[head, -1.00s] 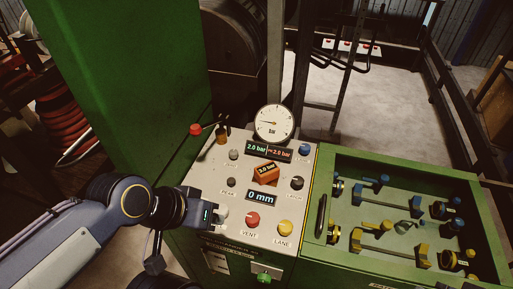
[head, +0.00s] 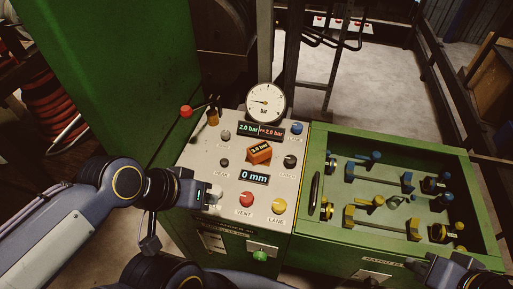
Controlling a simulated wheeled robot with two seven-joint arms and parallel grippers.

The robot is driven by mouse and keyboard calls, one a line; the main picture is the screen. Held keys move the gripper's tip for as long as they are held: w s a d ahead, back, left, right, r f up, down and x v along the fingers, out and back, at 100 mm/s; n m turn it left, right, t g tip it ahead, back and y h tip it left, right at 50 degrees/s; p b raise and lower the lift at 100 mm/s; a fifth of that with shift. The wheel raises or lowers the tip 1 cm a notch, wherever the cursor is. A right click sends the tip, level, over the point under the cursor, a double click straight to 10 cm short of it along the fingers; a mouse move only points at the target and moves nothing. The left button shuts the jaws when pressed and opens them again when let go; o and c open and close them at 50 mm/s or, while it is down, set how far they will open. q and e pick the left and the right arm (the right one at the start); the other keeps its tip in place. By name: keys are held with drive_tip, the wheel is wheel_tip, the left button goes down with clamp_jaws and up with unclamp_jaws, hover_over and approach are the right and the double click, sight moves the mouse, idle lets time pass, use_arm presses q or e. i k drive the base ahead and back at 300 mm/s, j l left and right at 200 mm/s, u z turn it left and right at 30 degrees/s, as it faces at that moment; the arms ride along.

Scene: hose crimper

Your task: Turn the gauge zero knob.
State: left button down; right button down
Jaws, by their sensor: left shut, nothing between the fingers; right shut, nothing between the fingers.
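The round white gauge (head: 265,102) stands upright at the back of the sloped control panel (head: 222,160). A small grey knob (head: 226,135) sits at the panel's upper left, and a dark knob (head: 225,162) labelled PEAK sits below it. Their lettering is small, and I cannot surely read which knob is the zero knob. My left gripper (head: 214,192) is shut and empty at the panel's left edge, below the PEAK knob and left of the 0 mm display (head: 254,178). Whether it touches the panel is unclear. My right gripper (head: 428,270) is at the lower right, partly cut off, shut and empty.
The panel also holds a red VENT button (head: 245,199), a yellow LANE button (head: 279,206), a dark knob (head: 290,161), a blue knob (head: 297,129) and an orange block (head: 259,153). A red-ended lever (head: 186,111) projects left. A green tray (head: 481,215) of fittings stands right.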

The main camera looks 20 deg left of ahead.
sight(226, 134)
drive_tip(key=j+u, duration=0.25)
drive_tip(key=u, duration=0.2)
drive_tip(key=j+u, duration=0.2)
drive_tip(key=u, duration=0.3)
drive_tip(key=i+j+u, duration=0.1)
drive_tip(key=u, duration=0.35)
drive_tip(key=j, duration=0.1)
